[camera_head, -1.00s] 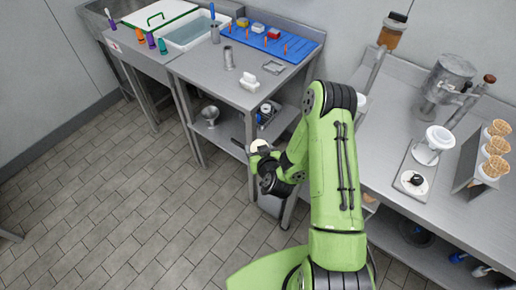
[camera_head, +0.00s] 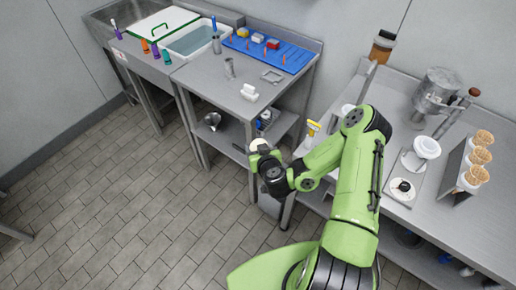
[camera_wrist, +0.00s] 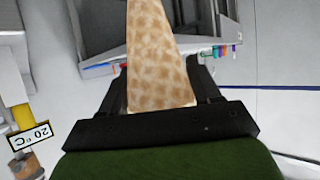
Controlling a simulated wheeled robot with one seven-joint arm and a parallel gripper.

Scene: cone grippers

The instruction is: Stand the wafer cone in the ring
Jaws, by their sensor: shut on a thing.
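The wafer cone (camera_wrist: 158,55) is tan with a waffle pattern and fills the upper middle of the wrist view. My gripper (camera_wrist: 160,100) is shut on it, with black fingers on both sides. In the head view my gripper (camera_head: 264,156) is above the floor, in front of the middle table, and a pale round thing (camera_head: 259,145) shows at its tip. A white ring-like holder (camera_head: 427,147) stands on the right counter, well to the right of my gripper; I cannot tell surely that it is the ring.
A rack (camera_head: 462,165) with several cones in white holders stands on the right counter (camera_head: 480,225). A small plate with a black knob (camera_head: 403,188) is near the white holder. A metal machine (camera_head: 436,95) stands behind. The middle table (camera_head: 205,85) has free room.

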